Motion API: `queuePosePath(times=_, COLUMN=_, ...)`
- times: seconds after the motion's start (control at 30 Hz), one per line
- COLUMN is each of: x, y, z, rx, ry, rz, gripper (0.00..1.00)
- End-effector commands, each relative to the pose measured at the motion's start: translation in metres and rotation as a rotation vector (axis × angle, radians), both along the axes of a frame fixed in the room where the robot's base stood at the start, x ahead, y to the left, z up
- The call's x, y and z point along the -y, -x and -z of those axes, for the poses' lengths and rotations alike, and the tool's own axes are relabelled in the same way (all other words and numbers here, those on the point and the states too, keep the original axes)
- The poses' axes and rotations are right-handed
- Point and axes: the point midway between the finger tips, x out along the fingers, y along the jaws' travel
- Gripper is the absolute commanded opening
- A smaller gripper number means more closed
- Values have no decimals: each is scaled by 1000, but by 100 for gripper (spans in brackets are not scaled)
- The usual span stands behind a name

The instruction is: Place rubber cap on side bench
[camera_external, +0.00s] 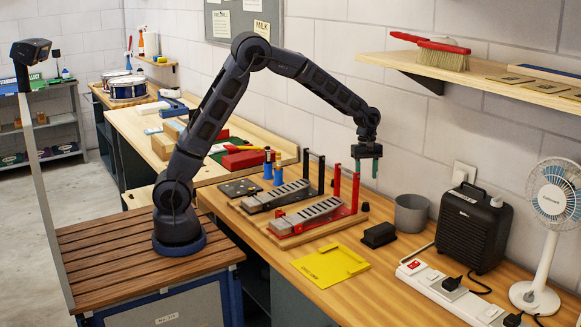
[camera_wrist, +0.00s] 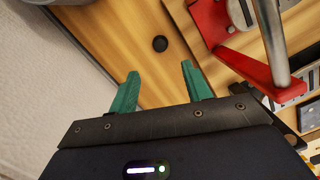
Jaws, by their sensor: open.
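A small round black cap (camera_external: 364,206), likely the rubber cap, lies on the wooden bench (camera_external: 385,287) between the red-framed fixture and the grey cup. It shows as a dark disc in the wrist view (camera_wrist: 160,44), lying flat on the bare wood. My gripper (camera_external: 366,168) hangs above the bench near the wall, fingers pointing down. In the wrist view my gripper (camera_wrist: 159,75) has its two teal fingers apart, with nothing between them. The cap appears beyond the fingertips, roughly centred between them. I cannot tell which surface is the side bench.
The red-framed fixture (camera_external: 318,216) with upright posts stands close by on the left. The grey cup (camera_external: 411,212) stands to the right, with a black block (camera_external: 379,235) nearer. A shelf (camera_external: 480,83) juts from the wall. A light wooden bench (camera_external: 125,128) extends behind left.

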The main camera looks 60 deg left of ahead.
Motion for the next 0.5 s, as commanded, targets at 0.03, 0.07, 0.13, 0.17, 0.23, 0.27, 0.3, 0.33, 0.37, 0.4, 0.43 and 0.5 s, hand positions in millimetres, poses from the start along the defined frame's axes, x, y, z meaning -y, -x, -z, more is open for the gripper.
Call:
queuePosePath(times=0.03, x=-1, y=0, z=-4, rx=1, ry=0, rz=0, gripper=49)
queuePosePath(times=0.07, x=-1, y=0, z=-6, rx=1, ry=0, rz=1, gripper=49)
queuePosePath(times=0.13, x=-3, y=1, z=-11, rx=3, ry=1, rz=4, gripper=49)
queuePosePath(times=0.17, x=-5, y=2, z=-14, rx=6, ry=2, rz=8, gripper=49)
queuePosePath(times=0.23, x=-12, y=7, z=-24, rx=16, ry=7, rz=28, gripper=49)
queuePosePath(times=0.27, x=-16, y=10, z=-30, rx=23, ry=9, rz=38, gripper=49)
queuePosePath(times=0.3, x=-23, y=16, z=-38, rx=33, ry=13, rz=56, gripper=49)
queuePosePath(times=0.33, x=-28, y=20, z=-45, rx=41, ry=15, rz=70, gripper=49)
queuePosePath(times=0.37, x=-34, y=25, z=-52, rx=51, ry=18, rz=88, gripper=49)
queuePosePath(times=0.4, x=-41, y=32, z=-61, rx=63, ry=22, rz=112, gripper=49)
queuePosePath(times=0.43, x=-47, y=37, z=-68, rx=73, ry=24, rz=129, gripper=49)
queuePosePath(times=0.5, x=-60, y=50, z=-83, rx=95, ry=27, rz=170, gripper=49)
